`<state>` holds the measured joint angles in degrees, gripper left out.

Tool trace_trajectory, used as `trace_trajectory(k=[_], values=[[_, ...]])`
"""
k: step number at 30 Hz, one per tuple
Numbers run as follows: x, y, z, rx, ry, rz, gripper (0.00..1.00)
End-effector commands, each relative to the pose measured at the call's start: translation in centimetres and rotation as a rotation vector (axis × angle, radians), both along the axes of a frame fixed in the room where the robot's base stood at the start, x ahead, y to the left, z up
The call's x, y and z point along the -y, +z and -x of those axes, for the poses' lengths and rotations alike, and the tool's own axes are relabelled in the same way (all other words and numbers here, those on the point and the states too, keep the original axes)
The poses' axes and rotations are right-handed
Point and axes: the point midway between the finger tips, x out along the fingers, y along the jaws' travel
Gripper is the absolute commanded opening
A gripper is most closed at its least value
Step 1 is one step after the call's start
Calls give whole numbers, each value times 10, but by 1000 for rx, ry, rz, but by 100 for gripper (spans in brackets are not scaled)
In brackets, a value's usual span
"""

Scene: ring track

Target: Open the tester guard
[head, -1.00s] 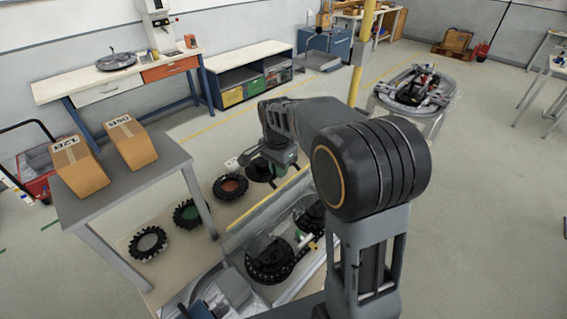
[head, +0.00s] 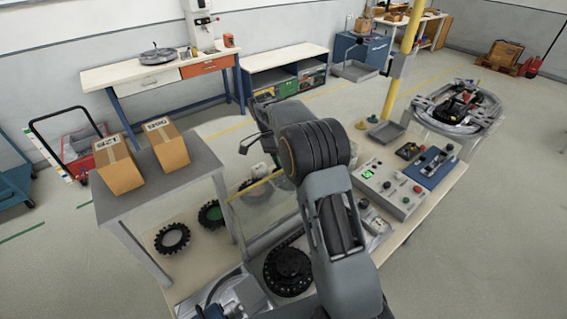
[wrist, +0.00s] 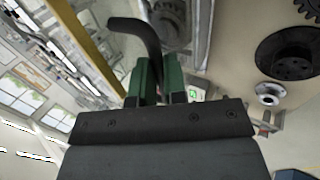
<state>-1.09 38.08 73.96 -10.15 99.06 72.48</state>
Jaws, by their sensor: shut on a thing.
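The tester guard (head: 265,211) looks like a clear panel with a yellow top edge. It stands raised over the bench beside the black toothed wheel (head: 288,270) in the head view. In the wrist view, a dark curved bar (wrist: 135,27) runs down between the two green fingers of my gripper (wrist: 156,76), which is shut on it; it looks like the guard's handle. A yellow bar (wrist: 85,45) slants past at left. In the head view, my arm hides most of my gripper and part of the guard.
A control box (head: 391,188) with knobs and a green display sits right of my arm. A yellow post (head: 402,70) rises at the back.

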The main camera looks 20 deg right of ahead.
Motion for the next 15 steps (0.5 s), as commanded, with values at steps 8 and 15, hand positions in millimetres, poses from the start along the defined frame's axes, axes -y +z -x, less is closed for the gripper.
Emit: trace_trajectory(k=[8, 15], values=[[-1, -7, 1, -17, -1, -2, 0], [-1, -6, 1, -13, 0, -1, 25]])
